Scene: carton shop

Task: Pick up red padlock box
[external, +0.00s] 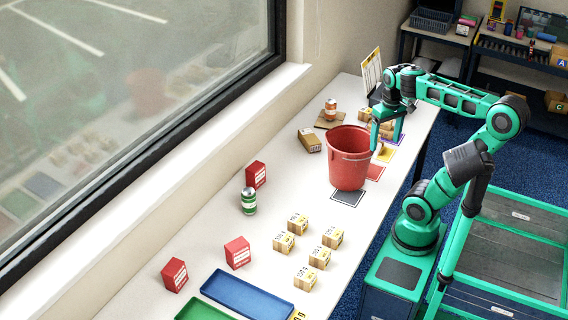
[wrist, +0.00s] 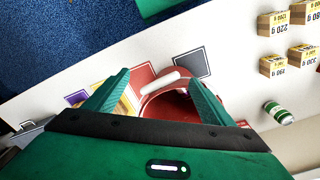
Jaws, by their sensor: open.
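Three red boxes with white labels stand on the white table in the external view: one near the window sill (external: 256,175), one in the front middle (external: 237,252) and one at the front left (external: 174,275). I cannot read a padlock mark on any of them. My gripper (external: 386,130) is open above the far part of the table, beside the red bucket (external: 348,170) and away from these boxes. In the wrist view, the open fingers of my gripper (wrist: 156,92) frame the red bucket (wrist: 148,98) with its white handle grip.
A green can (external: 249,201) stands near one red box. Several small tan weight boxes (external: 297,223) stand mid-table. A blue tray (external: 247,296) and a green tray (external: 201,310) lie at the front. A brown carton (external: 310,140) lies left of the bucket. The window bounds the left.

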